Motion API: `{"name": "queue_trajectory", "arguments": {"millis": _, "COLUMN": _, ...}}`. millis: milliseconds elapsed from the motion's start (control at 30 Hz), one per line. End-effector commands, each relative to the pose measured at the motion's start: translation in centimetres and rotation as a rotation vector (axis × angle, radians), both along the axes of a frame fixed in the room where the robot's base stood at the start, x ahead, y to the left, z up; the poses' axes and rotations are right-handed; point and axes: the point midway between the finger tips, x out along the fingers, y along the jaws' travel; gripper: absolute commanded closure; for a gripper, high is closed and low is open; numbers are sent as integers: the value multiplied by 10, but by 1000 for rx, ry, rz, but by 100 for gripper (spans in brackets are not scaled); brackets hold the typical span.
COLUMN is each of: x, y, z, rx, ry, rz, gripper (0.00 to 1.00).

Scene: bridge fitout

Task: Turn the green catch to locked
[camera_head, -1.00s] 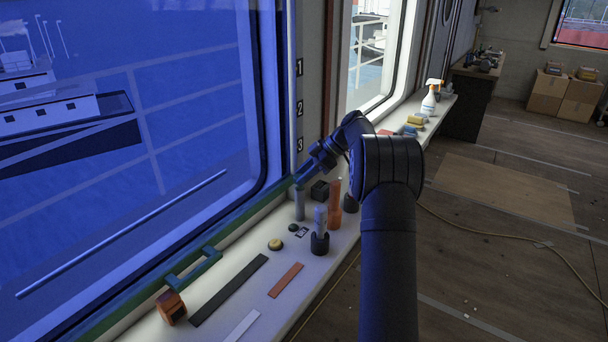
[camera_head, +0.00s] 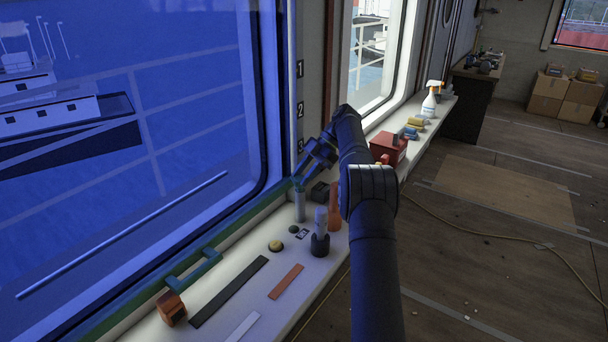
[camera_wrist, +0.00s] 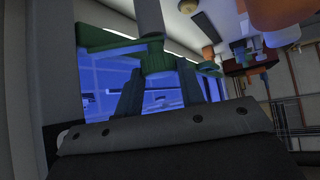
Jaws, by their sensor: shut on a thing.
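The green catch (camera_wrist: 155,56) shows in the wrist view between the two dark fingers of my gripper (camera_wrist: 160,70), which is shut on it. In the head view my gripper (camera_head: 302,177) reaches down to the foot of the window frame, beside the numbered post. Only a small green part of the catch (camera_head: 296,184) shows there, at the fingertips. The fingers and arm hide much of it, and I cannot tell its exact angle.
A grey cylinder (camera_head: 299,206) stands on the sill just in front of the catch. A dark-based bottle (camera_head: 320,240), an orange bottle (camera_head: 335,208) and a yellow knob (camera_head: 275,246) are near. A red box (camera_head: 388,148) stands farther along.

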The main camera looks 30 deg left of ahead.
Motion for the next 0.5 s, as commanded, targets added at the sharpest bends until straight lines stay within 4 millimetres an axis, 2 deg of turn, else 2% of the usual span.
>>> {"name": "queue_trajectory", "arguments": {"millis": 233, "x": 0, "y": 0, "z": 1, "rx": 1, "ry": -2, "rz": -1, "gripper": 100}}
{"name": "queue_trajectory", "arguments": {"millis": 267, "x": 0, "y": 0, "z": 1, "rx": 1, "ry": -2, "rz": -1, "gripper": 61}}
{"name": "queue_trajectory", "arguments": {"millis": 300, "x": 0, "y": 0, "z": 1, "rx": 1, "ry": -2, "rz": -1, "gripper": 53}}
{"name": "queue_trajectory", "arguments": {"millis": 367, "x": 0, "y": 0, "z": 0, "rx": 1, "ry": -2, "rz": -1, "gripper": 43}}
{"name": "queue_trajectory", "arguments": {"millis": 500, "x": 0, "y": 0, "z": 0, "rx": 1, "ry": -1, "rz": -1, "gripper": 43}}
